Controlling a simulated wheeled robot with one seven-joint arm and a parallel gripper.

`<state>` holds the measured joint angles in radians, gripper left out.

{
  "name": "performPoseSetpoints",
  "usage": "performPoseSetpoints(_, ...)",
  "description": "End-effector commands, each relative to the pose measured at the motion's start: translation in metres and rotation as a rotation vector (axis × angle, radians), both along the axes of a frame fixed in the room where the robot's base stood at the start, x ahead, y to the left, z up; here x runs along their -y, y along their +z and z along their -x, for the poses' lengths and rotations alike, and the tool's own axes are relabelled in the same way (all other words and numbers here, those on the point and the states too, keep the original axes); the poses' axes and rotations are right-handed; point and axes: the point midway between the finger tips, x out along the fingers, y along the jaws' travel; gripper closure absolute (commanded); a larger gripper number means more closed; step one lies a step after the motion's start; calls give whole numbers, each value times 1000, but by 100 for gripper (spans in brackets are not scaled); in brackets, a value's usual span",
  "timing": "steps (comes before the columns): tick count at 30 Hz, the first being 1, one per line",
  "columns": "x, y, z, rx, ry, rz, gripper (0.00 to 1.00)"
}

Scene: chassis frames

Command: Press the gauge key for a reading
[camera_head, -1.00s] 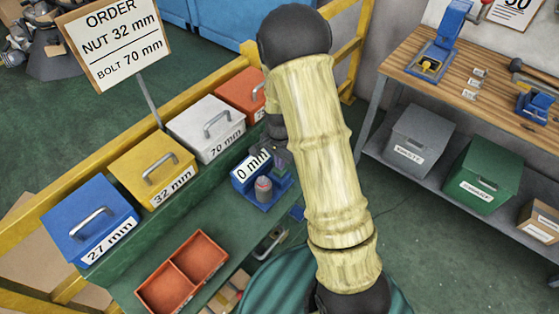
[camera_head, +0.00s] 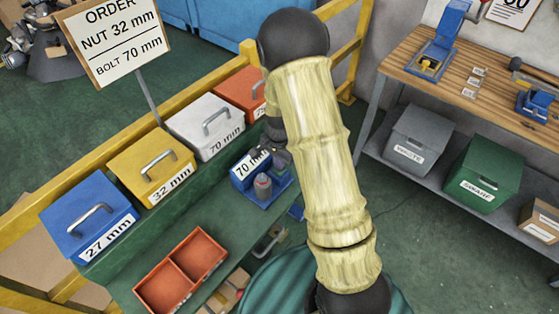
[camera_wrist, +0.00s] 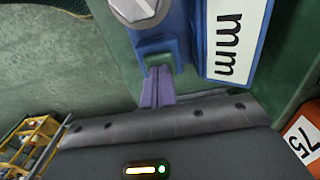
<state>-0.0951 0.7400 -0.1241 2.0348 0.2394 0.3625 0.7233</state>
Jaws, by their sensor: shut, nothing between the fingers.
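The blue gauge (camera_head: 273,198) stands on the green bench. Its white display (camera_head: 250,164) reads 70 mm in the head view; only "mm" shows in the wrist view (camera_wrist: 238,35). A grey, round-bodied part (camera_head: 263,185) stands on the gauge; its metal hexagonal top (camera_wrist: 138,10) shows in the wrist view. My gripper (camera_wrist: 158,76) is shut and empty, its purple fingers pointing at the gauge's blue body, their tips at or very near it. My arm covers part of the gripper in the head view.
Lidded bins in blue (camera_head: 88,219), yellow (camera_head: 151,167), white (camera_head: 205,128) and orange (camera_head: 240,92) line the bench's back. A red two-part tray (camera_head: 181,271) lies at the front. The order board (camera_head: 115,40) reads nut 32 mm, bolt 70 mm.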

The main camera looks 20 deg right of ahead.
Motion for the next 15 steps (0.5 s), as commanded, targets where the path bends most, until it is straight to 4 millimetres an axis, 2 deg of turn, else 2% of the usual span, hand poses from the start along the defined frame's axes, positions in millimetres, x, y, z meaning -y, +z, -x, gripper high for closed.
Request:
performPoseSetpoints(1, -1, -14, 9, -28, 1, 1, 100)
performPoseSetpoints(5, -1, -11, 9, -27, 2, 0, 100)
performPoseSetpoints(11, 0, 10, 9, -20, 1, 0, 100)
performPoseSetpoints(15, 0, 35, 9, -6, 0, 0, 100)
